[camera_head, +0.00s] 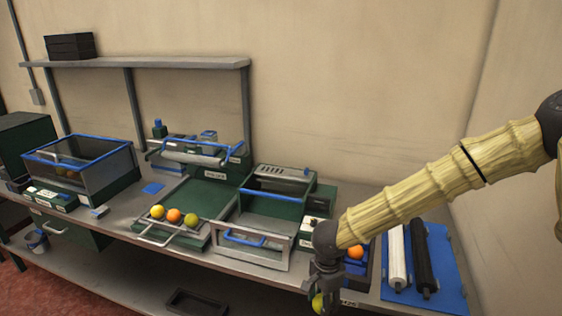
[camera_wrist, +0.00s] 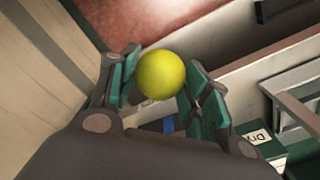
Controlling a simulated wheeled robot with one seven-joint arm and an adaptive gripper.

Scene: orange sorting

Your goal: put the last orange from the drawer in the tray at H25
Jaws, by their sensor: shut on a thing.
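My gripper (camera_head: 321,294) hangs low at the bench's front edge, at the end of my arm. It is shut on a yellow-green orange (camera_head: 318,303), mostly hidden by the fingers in the head view. In the wrist view the yellow fruit (camera_wrist: 161,75) sits between the teal finger pads of my gripper (camera_wrist: 157,85). A dark blue tray (camera_head: 374,272) lies just behind my gripper, partly hidden by my arm, with an orange fruit (camera_head: 355,252) in it. I cannot read a H25 mark. A green drawer-like unit (camera_head: 203,197) has three yellow, orange and green fruits (camera_head: 174,215) at its front.
A clear-walled bin (camera_head: 105,178) with fruit stands on the left. A green box with a clear front (camera_head: 270,258) stands left of my gripper. White and black rollers (camera_head: 409,255) lie on a blue mat (camera_head: 446,275) to the right. A lower shelf (camera_head: 130,275) runs underneath.

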